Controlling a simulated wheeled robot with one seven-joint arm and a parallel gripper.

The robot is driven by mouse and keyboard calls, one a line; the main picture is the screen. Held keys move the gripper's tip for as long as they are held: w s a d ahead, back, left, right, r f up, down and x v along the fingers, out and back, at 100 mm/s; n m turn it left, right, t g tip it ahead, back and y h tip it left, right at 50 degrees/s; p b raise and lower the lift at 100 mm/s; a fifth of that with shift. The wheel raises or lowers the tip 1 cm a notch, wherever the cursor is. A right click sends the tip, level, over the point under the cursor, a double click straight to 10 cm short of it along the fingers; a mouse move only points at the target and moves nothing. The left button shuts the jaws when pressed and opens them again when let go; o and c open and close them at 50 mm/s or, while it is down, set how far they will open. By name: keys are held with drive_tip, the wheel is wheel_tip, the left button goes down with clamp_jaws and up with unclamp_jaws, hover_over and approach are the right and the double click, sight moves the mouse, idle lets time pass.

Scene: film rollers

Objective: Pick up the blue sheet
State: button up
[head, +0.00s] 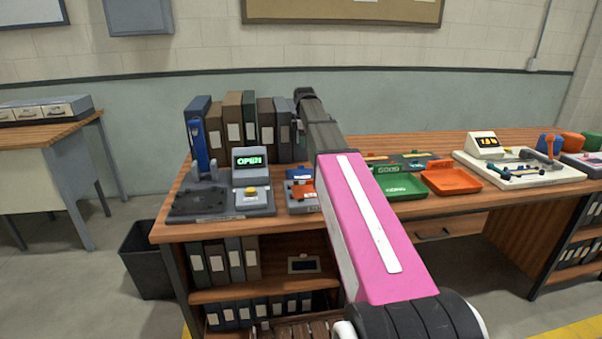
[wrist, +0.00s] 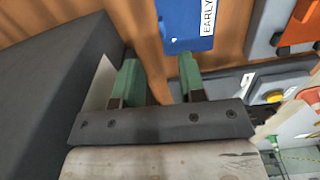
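The blue sheet (wrist: 185,28), with a white label reading "EARLY", lies at the top of the wrist view over the brown wooden top. In the head view a small blue piece (head: 297,173), which looks like the same sheet, lies on the desk behind an orange-red piece (head: 303,190). My gripper (wrist: 158,82) is open, its two green fingertips apart with wood showing between them. The sheet is beyond the fingertips, slightly right of centre, and not between them. In the head view my arm hides the gripper's fingers.
A console with a yellow button (head: 250,192) and an "OPEN" screen (head: 247,159) stands left of the sheet. Several binders (head: 250,122) stand behind. A dark block (wrist: 55,80) is close left of my fingers. Green (head: 404,186) and orange (head: 451,180) trays lie to the right.

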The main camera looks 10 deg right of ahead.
sight(302, 172)
wheel_tip(302, 172, down, 10)
drive_tip(key=shift+f, duration=0.2)
clamp_jaws()
idle(0.4)
